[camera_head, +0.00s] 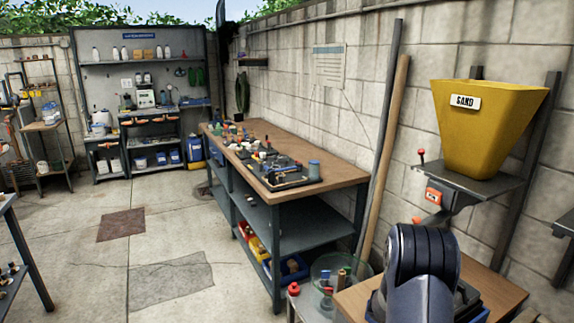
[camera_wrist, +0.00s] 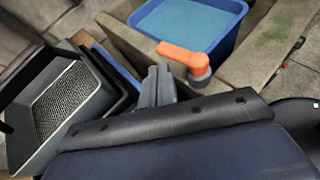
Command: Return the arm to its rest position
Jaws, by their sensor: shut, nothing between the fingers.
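My gripper (camera_wrist: 158,82) shows in the wrist view with its two grey fingers together and nothing between them. It is above a work surface, left of an orange-handled part (camera_wrist: 186,58) with a grey round end. My arm rises at the lower right of the head view, in front of a wooden bench (camera_head: 508,292). My gripper cannot be made out in the head view.
A blue bin (camera_wrist: 243,8) and a dark mesh-bottomed tray (camera_wrist: 28,135) flank the fingers. A yellow sand hopper (camera_head: 487,110) stands on a wall shelf beyond my arm. A long workbench (camera_head: 335,178) runs along the wall. The concrete floor is mostly open.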

